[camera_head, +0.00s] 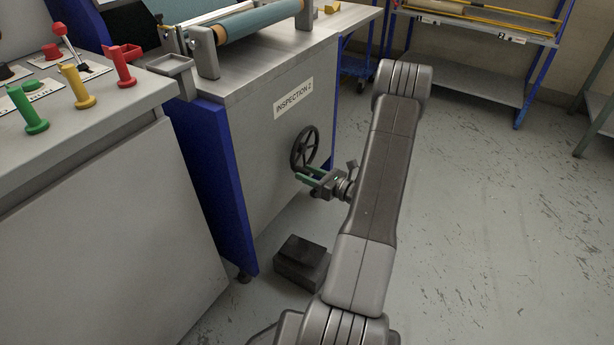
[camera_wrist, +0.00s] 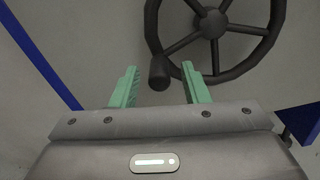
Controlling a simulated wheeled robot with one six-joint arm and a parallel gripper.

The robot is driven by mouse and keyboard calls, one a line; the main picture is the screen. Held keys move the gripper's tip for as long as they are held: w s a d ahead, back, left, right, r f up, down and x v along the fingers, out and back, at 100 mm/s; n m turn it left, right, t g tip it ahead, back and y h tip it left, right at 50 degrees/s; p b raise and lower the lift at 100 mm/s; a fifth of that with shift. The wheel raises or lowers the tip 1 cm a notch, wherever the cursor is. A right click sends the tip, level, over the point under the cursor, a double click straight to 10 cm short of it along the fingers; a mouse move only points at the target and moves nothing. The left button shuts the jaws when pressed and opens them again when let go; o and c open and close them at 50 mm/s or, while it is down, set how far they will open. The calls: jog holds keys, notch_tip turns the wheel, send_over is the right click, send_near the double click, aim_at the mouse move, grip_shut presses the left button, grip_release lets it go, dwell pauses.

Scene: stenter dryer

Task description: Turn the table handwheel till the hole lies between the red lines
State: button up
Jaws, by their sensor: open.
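The black spoked handwheel (camera_head: 305,147) is on the side panel of the inspection table, below the sign "INSPECTION 2". In the wrist view the handwheel (camera_wrist: 213,25) fills the upper right, and its knob handle (camera_wrist: 159,72) stands at the lower left of the rim. My gripper (camera_head: 309,174) is at the lower part of the wheel. Its green fingers are apart, and in the wrist view the knob appears between the fingertips of my gripper (camera_wrist: 158,76). I cannot tell whether the fingers touch it. The hole and the red lines are not visible in either view.
A dark box (camera_head: 301,262) lies on the floor below the wheel. A console (camera_head: 75,100) with green, yellow and red controls stands at the left. A blue-framed rack (camera_head: 480,60) stands at the back.

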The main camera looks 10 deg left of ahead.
jog(key=shift+w+a, duration=0.1)
jog(key=shift+a, duration=0.25)
grip_shut()
jog(key=shift+r, duration=0.1)
